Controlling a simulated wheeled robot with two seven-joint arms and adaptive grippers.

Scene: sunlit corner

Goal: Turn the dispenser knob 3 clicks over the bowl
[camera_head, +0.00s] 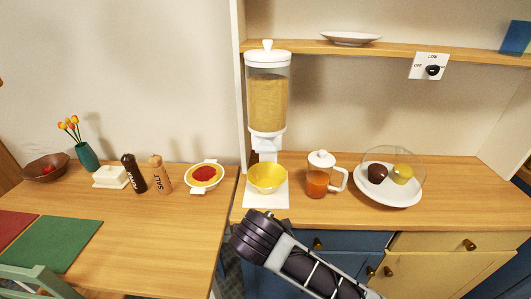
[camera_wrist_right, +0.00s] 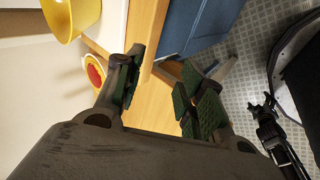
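The dispenser (camera_head: 268,100) is a clear hopper of tan grain with a white lid, on a white stand. Its white outlet section (camera_head: 267,143) is below the hopper; I cannot clearly pick out the knob. The yellow bowl (camera_head: 266,180) sits on the stand's base under the outlet; it also shows in the right wrist view (camera_wrist_right: 72,14). My right arm comes in from the lower right, its wrist in front of and below the bowl. My right gripper (camera_wrist_right: 160,88) is open and empty, apart from the bowl. A black part that looks like my left gripper (camera_wrist_right: 266,108) shows small; its opening is unclear.
A jug of orange-red drink (camera_head: 318,182) stands right of the dispenser, with a domed plate (camera_head: 384,199) beyond. Left are a red-and-yellow bowl (camera_head: 204,175), salt mill (camera_head: 160,175), dark mill (camera_head: 134,173) and butter dish (camera_head: 110,177). A shelf (camera_head: 400,51) hangs above.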

